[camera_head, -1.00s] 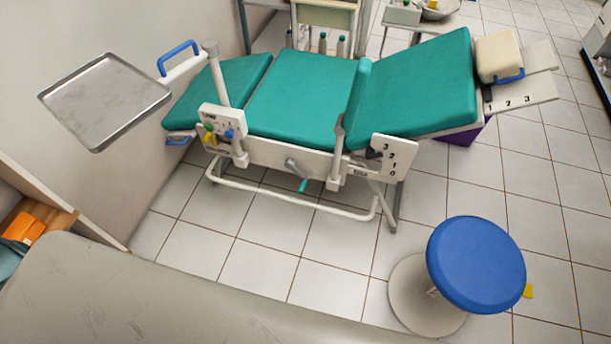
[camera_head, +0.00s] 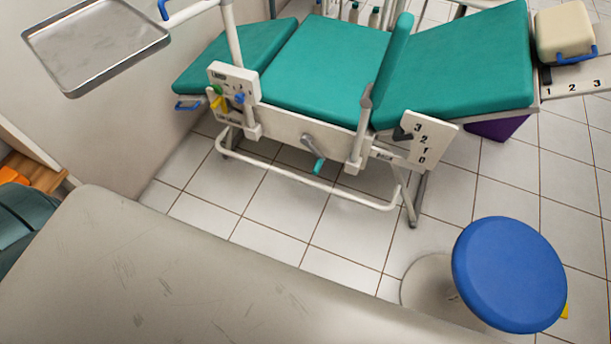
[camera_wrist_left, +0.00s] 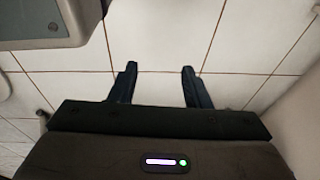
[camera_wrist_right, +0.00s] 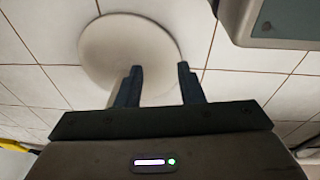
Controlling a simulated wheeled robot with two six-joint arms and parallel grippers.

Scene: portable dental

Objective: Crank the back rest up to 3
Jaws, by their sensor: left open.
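The teal dental chair (camera_head: 325,70) has a raised back rest (camera_head: 460,68) on its right half. A crank (camera_head: 314,148) with a teal handle (camera_head: 319,166) sticks out from the white side rail, the handle hanging low. A white scale plate (camera_head: 431,142) marked 3, 2, 1, 0 is below the back rest. A dark pointer (camera_head: 402,134) is at its upper left; its exact reading is unclear. My left gripper (camera_wrist_left: 159,70) is open and empty over floor tiles. My right gripper (camera_wrist_right: 160,68) is open and empty, with a pale round base beyond it. Neither gripper shows in the head view.
A blue stool (camera_head: 509,274) stands at the front right. A metal tray (camera_head: 95,43) is at upper left. A control panel (camera_head: 233,87) with coloured knobs is left of the crank. A second 1-2-3 scale (camera_head: 574,87) is by the headrest.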

